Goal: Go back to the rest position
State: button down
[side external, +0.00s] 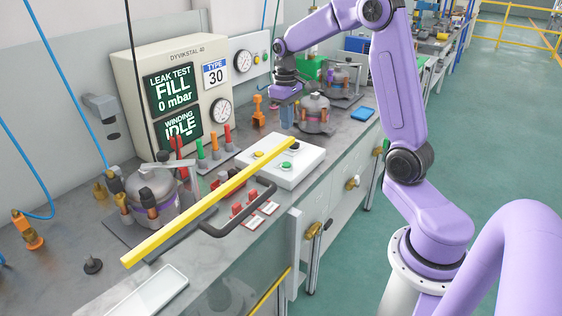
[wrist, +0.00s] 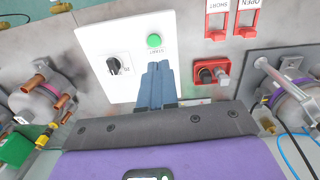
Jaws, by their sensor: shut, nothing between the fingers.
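My gripper (side external: 287,112) hangs pointing down over the bench, behind the white control box (side external: 312,157) and just left of a grey compressor (side external: 316,115). Its blue fingers are together with nothing between them. In the wrist view the shut fingers (wrist: 157,82) reach over the white box (wrist: 105,35), near its green button (wrist: 154,40) and black knob (wrist: 118,66). I cannot tell the exact gap between fingertips and box. No marker of a rest position shows.
A tester (side external: 172,85) reading "FILL 0 mbar" and "IDLE" stands at the back. A second compressor (side external: 152,195) sits at the left. A yellow bar (side external: 205,206) crosses the picture over the bench and white box. A blue block (side external: 363,114) lies right of the gripper.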

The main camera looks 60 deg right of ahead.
jog(key=s+a+n, duration=0.6)
jog(key=s+a, duration=0.4)
jog(key=s, duration=0.4)
jog(key=s+a+f+n, duration=0.1)
jog(key=s+a+n, duration=0.5)
jog(key=s+a, duration=0.5)
jog(key=s, duration=0.4)
jog(key=shift+y, duration=0.3)
dwell(4.8)
